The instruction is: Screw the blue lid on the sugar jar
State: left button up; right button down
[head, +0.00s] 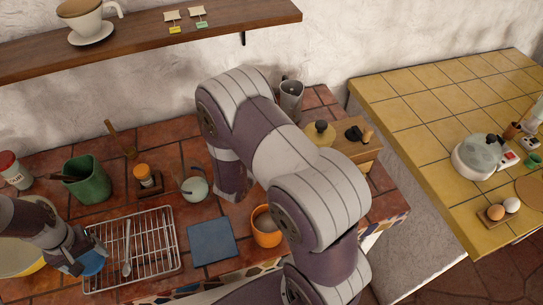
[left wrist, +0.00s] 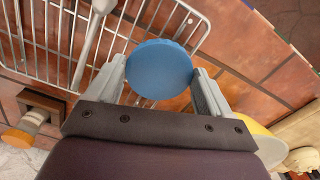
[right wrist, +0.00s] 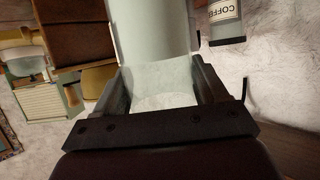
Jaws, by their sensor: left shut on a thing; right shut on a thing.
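The blue lid (head: 92,264) is held between the fingertips of my left gripper (head: 84,262), over the left end of the wire rack. In the left wrist view the lid (left wrist: 160,69) is a round disc, gripped at its sides by the left gripper (left wrist: 160,85). My right gripper (right wrist: 163,88) is shut on a pale, whitish-green cylindrical thing (right wrist: 152,28), which looks like the sugar jar. Its mouth and any label cannot be made out. In the head view my right arm hides the right gripper and what it holds.
The wire rack (head: 172,247) lies at the front, with a blue mat (head: 212,242) and an orange mug (head: 268,239) to its right. A green pot (head: 88,182), an orange-lidded jar (head: 146,178) and a pale jug (head: 194,189) stand behind. A coffee canister (right wrist: 225,20) shows in the right wrist view.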

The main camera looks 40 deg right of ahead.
jog(key=shift+f, duration=2.1)
jog(key=shift+f, duration=0.2)
jog(key=shift+c, duration=0.2)
grip_release()
jog(key=shift+r, duration=0.2)
jog(key=v, duration=1.2)
jog(key=shift+b, duration=0.45)
jog(key=shift+s, duration=0.1)
